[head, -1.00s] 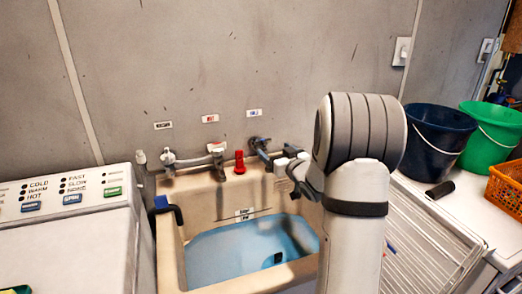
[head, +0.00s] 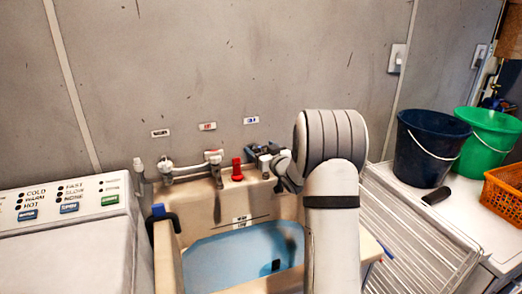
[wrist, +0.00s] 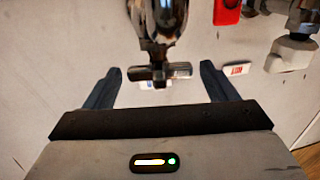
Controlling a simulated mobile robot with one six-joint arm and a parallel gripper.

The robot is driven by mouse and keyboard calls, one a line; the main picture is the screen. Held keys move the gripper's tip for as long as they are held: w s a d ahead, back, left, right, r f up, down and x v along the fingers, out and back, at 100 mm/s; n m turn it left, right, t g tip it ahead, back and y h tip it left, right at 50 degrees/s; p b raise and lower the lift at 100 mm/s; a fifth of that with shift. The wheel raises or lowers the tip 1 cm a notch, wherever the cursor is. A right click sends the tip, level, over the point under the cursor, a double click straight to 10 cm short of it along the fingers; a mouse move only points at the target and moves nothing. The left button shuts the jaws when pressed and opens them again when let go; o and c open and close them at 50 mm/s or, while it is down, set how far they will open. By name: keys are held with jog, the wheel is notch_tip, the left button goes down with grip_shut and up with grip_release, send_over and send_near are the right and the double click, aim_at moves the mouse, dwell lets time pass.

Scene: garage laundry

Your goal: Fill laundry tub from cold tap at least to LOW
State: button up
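The laundry tub (head: 168,262) holds blue water (head: 225,255). Two small level labels (head: 241,221) sit on its back wall, the lower one close to the waterline; their lettering is too small to read. The cold tap (head: 258,150) is on the wall below a blue label (head: 251,120), partly hidden by my gripper (head: 270,162). In the wrist view, my gripper (wrist: 160,86) is open, its fingers on either side of the tap's dark cross handle (wrist: 158,73), with gaps visible. Whether water is running cannot be made out.
Left taps (head: 190,167) and a red object (head: 237,170) stand at the tub's back. A dark hose (head: 165,214) hooks over the left rim beside the washer (head: 75,245). Blue (head: 425,150) and green (head: 490,140) buckets and an orange basket (head: 506,195) are at right.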

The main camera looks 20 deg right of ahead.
jog(key=c, duration=0.9)
jog(key=b, duration=0.1)
jog(key=h+b, duration=0.1)
jog(key=b, duration=0.1)
jog(key=shift+a+f+m, duration=0.1)
jog(key=shift+f+m, duration=0.15)
jog(key=shift+m, duration=0.15)
jog(key=h+b, duration=0.1)
jog(key=m+h+b, duration=0.1)
jog(key=shift+r+b, duration=0.25)
jog(key=shift+b, duration=0.05)
jog(key=o, duration=1)
jog(key=shift+s, duration=0.15)
jog(key=s, duration=0.7)
jog(key=shift+s, duration=0.3)
